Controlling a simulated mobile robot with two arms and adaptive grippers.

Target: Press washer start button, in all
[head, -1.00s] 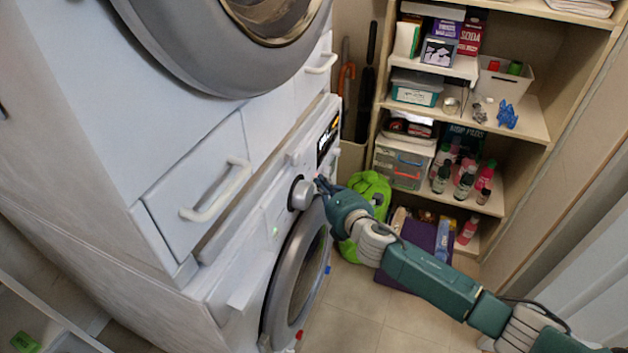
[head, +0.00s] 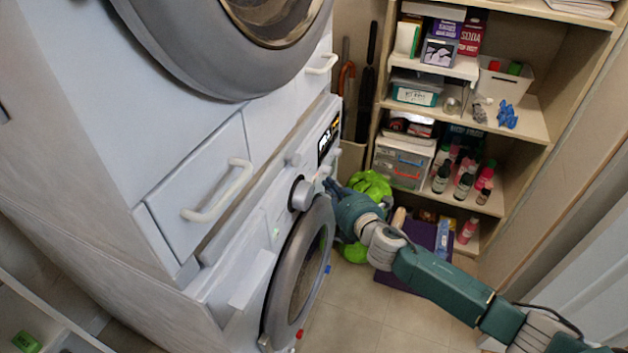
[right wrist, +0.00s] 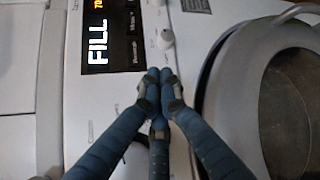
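The lower white washer (head: 232,285) stands under another front-loading machine. Its panel has a large round knob (head: 302,194) and a dark display (head: 327,138). In the right wrist view the display (right wrist: 112,35) reads "FILL", and a small white round button or knob (right wrist: 165,38) sits beside it. My right gripper (head: 330,185) is at the panel, right of the large knob. In the right wrist view its blue fingers (right wrist: 158,78) are together with nothing between them, just below the small round button; contact with the panel cannot be told. My left gripper is not in view.
The washer's round door (head: 297,275) is closed below the panel. A wooden shelf unit (head: 530,118) with bottles and boxes stands at the right. A bright green item (head: 371,186) lies behind my right wrist. Tiled floor (head: 345,318) is open in front.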

